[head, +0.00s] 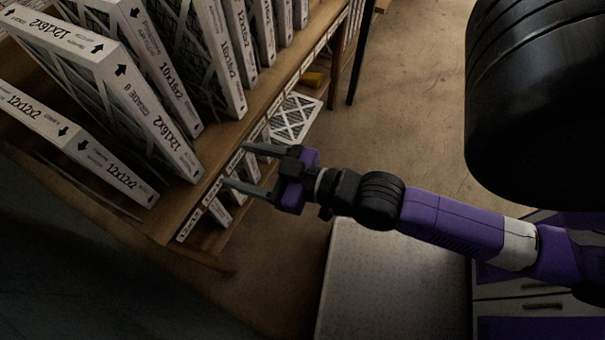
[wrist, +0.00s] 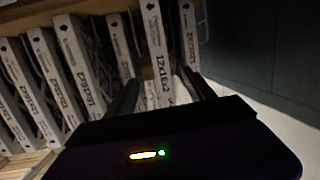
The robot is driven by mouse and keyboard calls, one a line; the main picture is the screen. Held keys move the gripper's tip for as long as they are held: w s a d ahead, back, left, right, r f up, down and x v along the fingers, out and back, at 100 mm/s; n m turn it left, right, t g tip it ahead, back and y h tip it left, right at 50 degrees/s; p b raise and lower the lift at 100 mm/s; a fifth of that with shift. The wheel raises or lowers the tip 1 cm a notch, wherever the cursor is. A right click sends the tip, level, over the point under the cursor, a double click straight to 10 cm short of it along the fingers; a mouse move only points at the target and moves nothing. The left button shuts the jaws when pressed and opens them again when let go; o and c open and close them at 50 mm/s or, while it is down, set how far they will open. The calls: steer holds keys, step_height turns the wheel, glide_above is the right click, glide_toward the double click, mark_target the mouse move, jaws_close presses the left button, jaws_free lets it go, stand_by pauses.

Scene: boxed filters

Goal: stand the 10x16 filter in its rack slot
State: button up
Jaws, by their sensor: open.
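A filter labelled 10x16x2 (head: 172,85) stands on the upper shelf among other boxed filters, between a 12x16x2 filter (head: 158,128) and one that seems to read 16x16x2 (head: 232,70). Another filter (head: 295,118) sticks out at a lower level with its pleated face up; its size cannot be read. My gripper (head: 237,165) is open and empty at the shelf's front edge, beside the label strip. In the wrist view the fingers (wrist: 160,85) point toward a row of standing filters. One, reading roughly 12x1?x2 (wrist: 157,50), shows between them, apparently beyond the tips.
The wooden rack (head: 160,228) carries slot labels along its front edge. A 12x12x2 filter (head: 75,145) stands at the near left. A pale speckled surface (head: 390,280) is below my arm. Floor (head: 420,80) is clear beyond.

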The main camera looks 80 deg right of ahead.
steer(key=s+a+y, duration=0.1)
steer(key=s+a, duration=0.2)
steer(key=s, duration=0.3)
steer(key=s+a+r+n+g+y, duration=0.1)
steer(key=s+a, duration=0.3)
steer(key=s, duration=0.2)
steer(key=shift+a+y, duration=0.2)
steer(key=shift+y, duration=0.1)
stand_by(0.4)
